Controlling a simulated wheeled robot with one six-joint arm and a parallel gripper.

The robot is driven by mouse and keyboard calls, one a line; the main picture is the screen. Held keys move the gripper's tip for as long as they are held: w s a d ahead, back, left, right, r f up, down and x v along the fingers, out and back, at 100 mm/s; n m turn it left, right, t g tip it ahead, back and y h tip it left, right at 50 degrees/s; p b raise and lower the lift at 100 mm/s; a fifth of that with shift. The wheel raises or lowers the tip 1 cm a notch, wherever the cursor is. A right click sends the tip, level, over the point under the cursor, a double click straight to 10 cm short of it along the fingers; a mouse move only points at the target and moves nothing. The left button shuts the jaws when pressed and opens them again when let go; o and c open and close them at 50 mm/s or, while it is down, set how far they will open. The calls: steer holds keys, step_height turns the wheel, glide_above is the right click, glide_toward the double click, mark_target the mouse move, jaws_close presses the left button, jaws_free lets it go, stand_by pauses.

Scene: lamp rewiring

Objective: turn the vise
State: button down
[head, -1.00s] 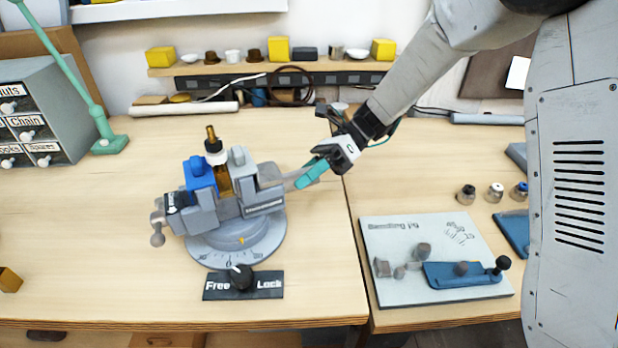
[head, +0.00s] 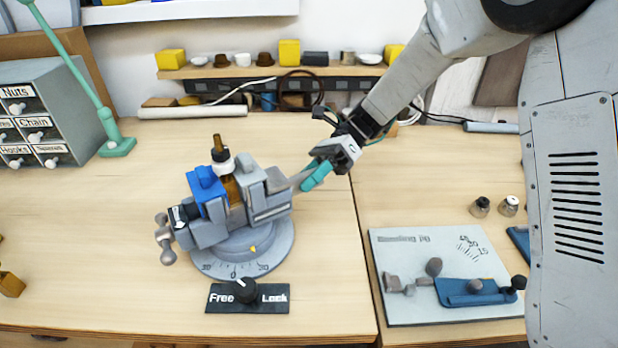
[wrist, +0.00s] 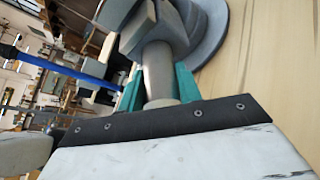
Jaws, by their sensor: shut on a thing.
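The grey vise (head: 268,205) stands on its round swivel base (head: 278,250) on the left bench, its jaws turned at an angle. A brown part with a white-and-dark collar (head: 222,160) stands upright between the blue jaw block (head: 206,190) and the grey jaw. A yellow pointer (head: 253,248) sits over the base scale, right of the 0 mark. My gripper (head: 309,180) is at the vise's right end, its teal fingers shut on the grey bar there. The wrist view shows the bar (wrist: 157,70) between the fingers; the fingertips are partly hidden.
A Free/Lock plate (head: 270,298) with a black knob (head: 246,290) lies in front of the base. A bending jig (head: 400,260) lies on the right bench, past a seam. A green lamp arm (head: 85,85) and drawer cabinet (head: 60,95) stand at left.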

steer(key=c, duration=1)
jaws_free()
steer(key=shift+o, duration=0.2)
steer(key=v, duration=0.8)
